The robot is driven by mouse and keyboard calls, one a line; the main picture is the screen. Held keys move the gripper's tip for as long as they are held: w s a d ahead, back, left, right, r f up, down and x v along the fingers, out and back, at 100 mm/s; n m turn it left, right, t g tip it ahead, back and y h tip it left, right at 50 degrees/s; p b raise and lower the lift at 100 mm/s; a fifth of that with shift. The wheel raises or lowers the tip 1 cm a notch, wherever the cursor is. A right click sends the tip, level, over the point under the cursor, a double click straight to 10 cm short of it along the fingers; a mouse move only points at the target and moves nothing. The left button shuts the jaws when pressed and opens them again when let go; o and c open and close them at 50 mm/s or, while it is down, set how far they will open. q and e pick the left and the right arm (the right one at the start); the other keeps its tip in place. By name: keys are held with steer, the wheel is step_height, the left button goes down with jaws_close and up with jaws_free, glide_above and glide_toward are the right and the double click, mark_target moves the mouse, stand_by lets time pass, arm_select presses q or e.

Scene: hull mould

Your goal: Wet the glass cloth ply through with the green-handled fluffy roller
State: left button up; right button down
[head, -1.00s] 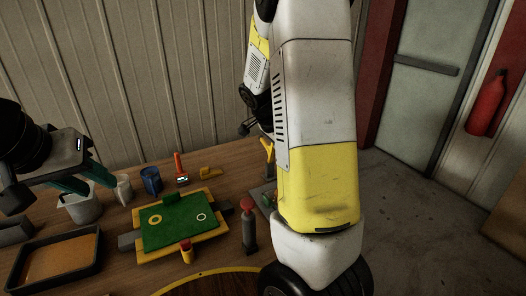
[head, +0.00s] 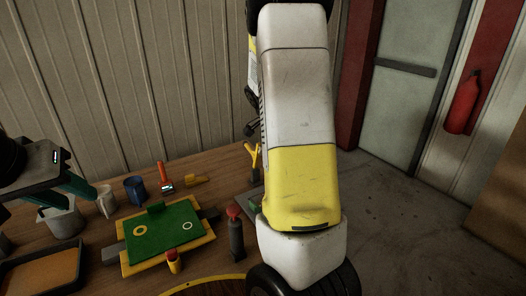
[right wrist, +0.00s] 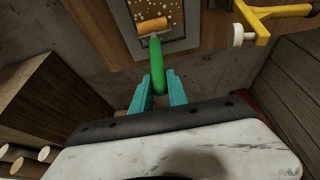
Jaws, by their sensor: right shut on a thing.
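In the right wrist view my right gripper (right wrist: 160,92) is shut on the green handle of the roller (right wrist: 158,66). Its orange-yellow sleeve (right wrist: 152,26) lies over a grey-edged panel with a brown, pale-speckled face (right wrist: 168,8); I cannot tell whether it touches. I cannot tell for sure which surface is the glass cloth ply. In the head view my right arm hides the right gripper. My left gripper (head: 68,190) is at the left, its teal fingers apart and empty, above a grey pot (head: 64,222).
A green board in a yellow frame (head: 148,238) lies mid-table. A tray with orange content (head: 48,272), a blue cup (head: 134,190), a red-topped grey bottle (head: 236,238) and an orange-handled tool (head: 164,175) stand around it. A yellow-handled tool (right wrist: 262,30) lies near the roller.

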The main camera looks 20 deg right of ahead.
steer(key=shift+d, duration=2.35)
steer(key=w+r, duration=0.1)
steer(key=w, duration=0.6)
steer(key=shift+w+a+r, duration=0.15)
steer(key=shift+a+r, duration=0.1)
steer(key=shift+a, duration=0.2)
steer(key=shift+f, duration=0.75)
steer(key=s+a, duration=0.2)
steer(key=a, duration=1.1)
steer(key=shift+a, duration=0.3)
steer(key=shift+r, duration=0.1)
